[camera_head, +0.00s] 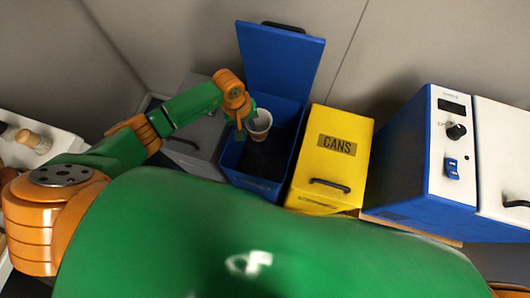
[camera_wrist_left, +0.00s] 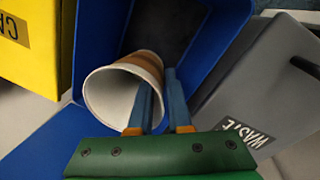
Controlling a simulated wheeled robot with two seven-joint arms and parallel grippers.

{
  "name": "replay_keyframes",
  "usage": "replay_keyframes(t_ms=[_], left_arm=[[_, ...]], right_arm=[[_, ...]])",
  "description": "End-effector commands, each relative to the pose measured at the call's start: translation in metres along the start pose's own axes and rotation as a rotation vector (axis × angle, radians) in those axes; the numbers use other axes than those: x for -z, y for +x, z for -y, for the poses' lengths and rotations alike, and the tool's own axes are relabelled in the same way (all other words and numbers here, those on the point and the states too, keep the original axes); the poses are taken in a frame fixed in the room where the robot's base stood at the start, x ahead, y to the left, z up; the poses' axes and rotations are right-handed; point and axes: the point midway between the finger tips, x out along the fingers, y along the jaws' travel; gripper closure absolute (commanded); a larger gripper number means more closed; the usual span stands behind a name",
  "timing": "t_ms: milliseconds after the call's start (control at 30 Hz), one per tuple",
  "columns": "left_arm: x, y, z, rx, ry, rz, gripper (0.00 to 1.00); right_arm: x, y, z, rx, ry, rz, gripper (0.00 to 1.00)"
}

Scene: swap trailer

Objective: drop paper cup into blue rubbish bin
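The paper cup (camera_head: 260,122) is white inside with a brown outside. It is at the mouth of the blue rubbish bin (camera_head: 232,158), whose blue lid (camera_head: 280,60) stands open. My left gripper (camera_head: 243,128) points down at the bin and is shut on the cup's wall. In the left wrist view, the gripper's blue fingers (camera_wrist_left: 160,95) straddle the side of the cup (camera_wrist_left: 110,95), one finger over its opening. The open blue bin (camera_wrist_left: 215,50) lies beyond the cup. My right gripper is not in view.
A yellow bin labelled CANS (camera_head: 330,165) stands closed to the right of the blue bin. A closed grey bin (camera_head: 195,145), labelled WASTE in the left wrist view (camera_wrist_left: 265,90), stands to the left. A blue and white machine (camera_head: 425,150) is further right.

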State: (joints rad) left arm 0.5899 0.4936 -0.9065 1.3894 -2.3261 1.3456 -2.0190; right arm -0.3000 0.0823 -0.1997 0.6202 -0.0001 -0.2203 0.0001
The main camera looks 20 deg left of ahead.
Motion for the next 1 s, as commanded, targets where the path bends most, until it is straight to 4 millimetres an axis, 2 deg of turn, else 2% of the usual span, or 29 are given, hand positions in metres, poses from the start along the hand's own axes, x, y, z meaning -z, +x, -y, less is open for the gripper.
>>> replay_keyframes(t_ms=[33, 67, 367, 600, 700, 1000], left_arm=[[0.0, 0.0, 0.0, 0.0, 0.0, 0.0, 0.67], [0.0, 0.0, 0.0, 0.0, 0.0, 0.0, 0.61], [0.001, -0.004, 0.0, 0.0, 0.0, -0.001, 0.61], [0.001, -0.052, 0.0, -0.001, 0.002, -0.004, 0.61], [0.001, -0.066, 0.0, -0.001, 0.0, -0.002, 0.61], [0.0, -0.071, 0.0, 0.0, 0.0, 0.0, 0.61]], right_arm=[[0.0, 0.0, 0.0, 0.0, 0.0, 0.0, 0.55], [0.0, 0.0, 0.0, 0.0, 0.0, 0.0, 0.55], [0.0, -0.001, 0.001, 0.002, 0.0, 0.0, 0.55], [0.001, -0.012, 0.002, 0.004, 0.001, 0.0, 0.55], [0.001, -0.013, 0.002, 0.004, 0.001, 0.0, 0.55], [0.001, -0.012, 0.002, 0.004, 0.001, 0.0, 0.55]])
